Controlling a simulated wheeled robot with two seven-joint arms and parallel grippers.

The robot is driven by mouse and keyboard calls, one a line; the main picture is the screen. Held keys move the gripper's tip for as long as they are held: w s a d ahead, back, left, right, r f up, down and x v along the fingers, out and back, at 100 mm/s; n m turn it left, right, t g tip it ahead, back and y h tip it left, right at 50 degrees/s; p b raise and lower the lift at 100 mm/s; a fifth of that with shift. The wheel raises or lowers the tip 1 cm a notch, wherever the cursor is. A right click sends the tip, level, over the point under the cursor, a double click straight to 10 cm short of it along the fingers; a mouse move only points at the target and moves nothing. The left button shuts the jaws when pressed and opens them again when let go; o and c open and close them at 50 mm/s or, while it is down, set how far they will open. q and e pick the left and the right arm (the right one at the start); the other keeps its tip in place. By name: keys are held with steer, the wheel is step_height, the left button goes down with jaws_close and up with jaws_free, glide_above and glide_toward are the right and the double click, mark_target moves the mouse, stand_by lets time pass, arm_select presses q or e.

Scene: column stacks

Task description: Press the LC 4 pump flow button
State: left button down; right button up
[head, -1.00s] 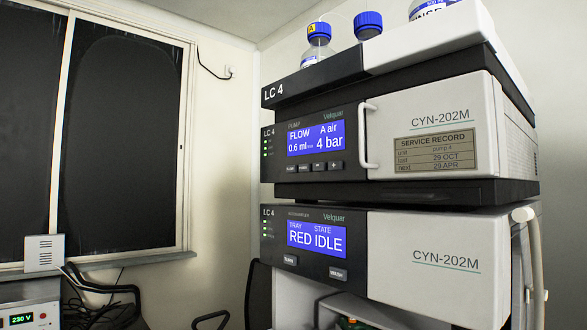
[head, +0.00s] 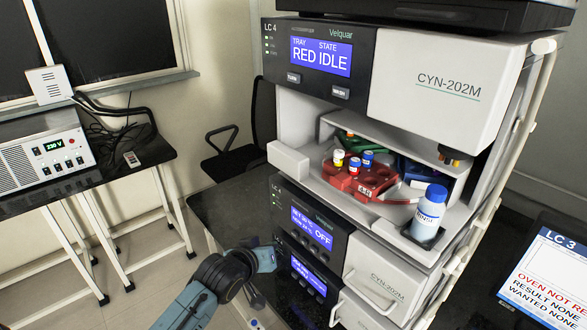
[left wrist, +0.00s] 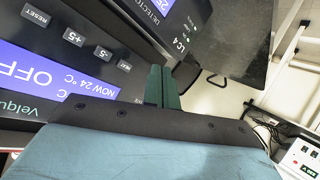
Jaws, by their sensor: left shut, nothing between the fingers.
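The LC 4 pump's front panel and its flow button lie outside both current views. Only a dark underside edge (head: 430,12) of the unit above shows at the top of the head view. The LC 4 autosampler (head: 318,55) below it reads tray RED, state IDLE. My left gripper (head: 268,259) is low in front of the lower LC 4 units, well below the autosampler. In the left wrist view its two green fingers (left wrist: 162,76) are together and empty. Beside them is the oven panel (left wrist: 45,75), reading OFF and NOW 24 °C, with RESET, +5 and -5 buttons. My right gripper is not visible.
An open bay holds a red vial rack (head: 362,180) and a blue-capped bottle (head: 430,212). A handle (head: 368,290) sticks out lower down. An LC 3 screen (head: 545,280) stands at right. A power supply (head: 45,150) sits on the left table. A chair (head: 235,150) stands behind.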

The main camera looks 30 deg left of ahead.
arm_select(q)
steer(key=w+r+n+t, duration=0.1)
steer(key=r, duration=0.5)
steer(key=w+a+r+t, duration=0.1)
steer(key=w+r+t, duration=0.1)
steer(key=r, duration=0.4)
steer(key=w+r+n+t, duration=0.1)
steer(key=r, duration=0.4)
steer(key=shift+w+a+r+n+p, duration=0.2)
steer(key=shift+a+r+n+p, duration=0.1)
steer(key=shift+a+r+p, duration=0.1)
steer(key=s+r+n+t+h, duration=0.1)
steer(key=s+r+t, duration=0.4)
steer(key=r, duration=1.3)
steer(key=s+r+n+t+h+p, duration=0.1)
steer(key=s+r+t+h, duration=0.3)
steer(key=r, duration=1.4)
steer(key=shift+s+d+r+t, duration=0.25)
steer(key=shift+s+d+t, duration=0.1)
steer(key=shift+s+t, duration=0.35)
steer(key=w+d+p, duration=0.1)
steer(key=w+d, duration=0.2)
steer(key=w, duration=0.5)
steer(key=shift+d+n, duration=0.15)
steer(key=shift+n, duration=0.15)
steer(key=shift+w, duration=0.1)
